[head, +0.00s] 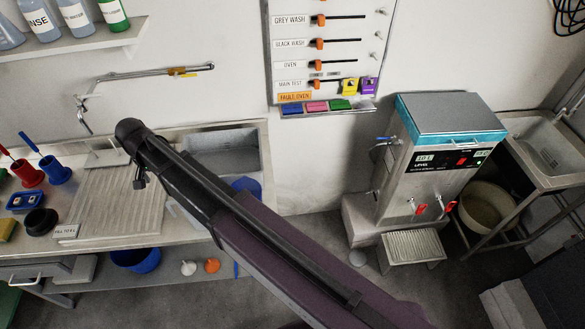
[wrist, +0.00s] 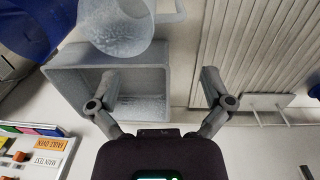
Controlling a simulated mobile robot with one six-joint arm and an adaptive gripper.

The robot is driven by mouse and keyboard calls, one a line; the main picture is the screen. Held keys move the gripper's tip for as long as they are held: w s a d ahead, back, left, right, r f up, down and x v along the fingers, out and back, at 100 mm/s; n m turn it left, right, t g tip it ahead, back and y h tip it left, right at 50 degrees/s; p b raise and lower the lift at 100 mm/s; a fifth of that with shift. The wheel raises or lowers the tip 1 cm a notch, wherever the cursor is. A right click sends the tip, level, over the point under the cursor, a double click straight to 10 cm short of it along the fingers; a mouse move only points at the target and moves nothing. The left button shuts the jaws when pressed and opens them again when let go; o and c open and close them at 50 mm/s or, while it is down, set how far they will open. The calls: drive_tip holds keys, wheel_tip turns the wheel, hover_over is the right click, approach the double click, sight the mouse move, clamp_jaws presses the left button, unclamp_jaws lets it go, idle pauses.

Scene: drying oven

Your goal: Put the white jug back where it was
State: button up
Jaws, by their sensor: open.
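The white jug (wrist: 112,20), pale and slightly see-through, is at the top left of the wrist view, partly cut off by the frame. Its handle (wrist: 172,14) points to the right. It overlaps the rim of the grey sink basin (wrist: 58,72) in the picture; I cannot tell what it rests on. My gripper (wrist: 160,80) is open, its fingers spread over the sink area with nothing between them. The jug is beyond the fingertips and apart from them.
A ribbed draining board (head: 112,200) lies left of the sink, with red and blue cups (head: 28,174) beyond it. A blue container (wrist: 22,35) is beside the jug. A wall tap (head: 150,73) reaches over the counter. A steel boiler (head: 440,150) stands to the right.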

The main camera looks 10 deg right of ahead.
drive_tip(key=d, duration=2.3)
drive_tip(key=s+d, duration=0.3)
drive_tip(key=d, duration=0.7)
drive_tip(key=s+d, duration=0.3)
drive_tip(key=d, duration=0.6)
drive_tip(key=shift+s+d+n+y, duration=0.3)
drive_tip(key=shift+d+n, duration=0.1)
drive_tip(key=shift+f+b, duration=1.05)
